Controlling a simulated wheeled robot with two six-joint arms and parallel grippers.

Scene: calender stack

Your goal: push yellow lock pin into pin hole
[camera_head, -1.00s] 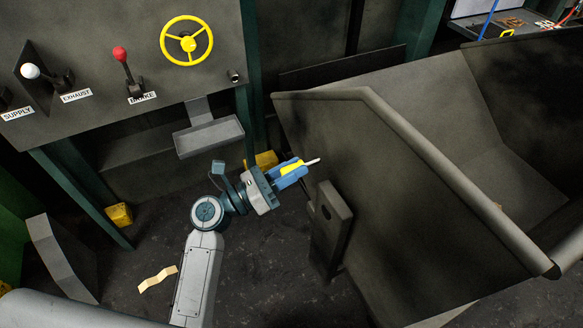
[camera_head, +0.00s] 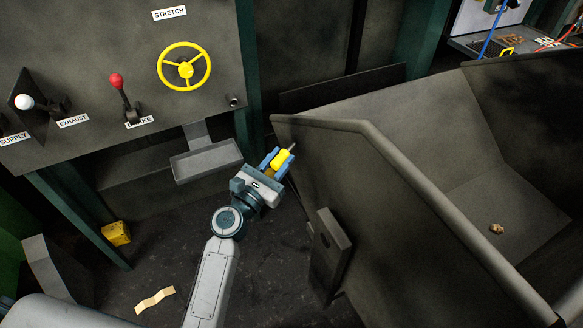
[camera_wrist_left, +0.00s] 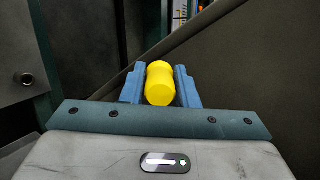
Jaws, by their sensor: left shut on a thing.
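The yellow lock pin (camera_head: 281,158) is held between the blue fingers of my left gripper (camera_head: 279,161). Its thin metal tip points up and slightly right in the head view, in front of the dark bin's left corner. In the left wrist view the yellow pin body (camera_wrist_left: 159,84) sits between the two blue fingers of the left gripper (camera_wrist_left: 160,80); its tip is hidden. A small round socket (camera_head: 233,101) is on the control panel's lower right corner, apart from the pin. I cannot tell whether it is the pin hole. My right gripper is not in view.
The large dark bin (camera_head: 400,190) fills the right, with a bracket (camera_head: 330,245) on its near side. A grey tray (camera_head: 207,160) juts out below the control panel (camera_head: 90,60), left of the gripper. A yellow block (camera_head: 116,233) and paper strip (camera_head: 155,300) lie on the floor.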

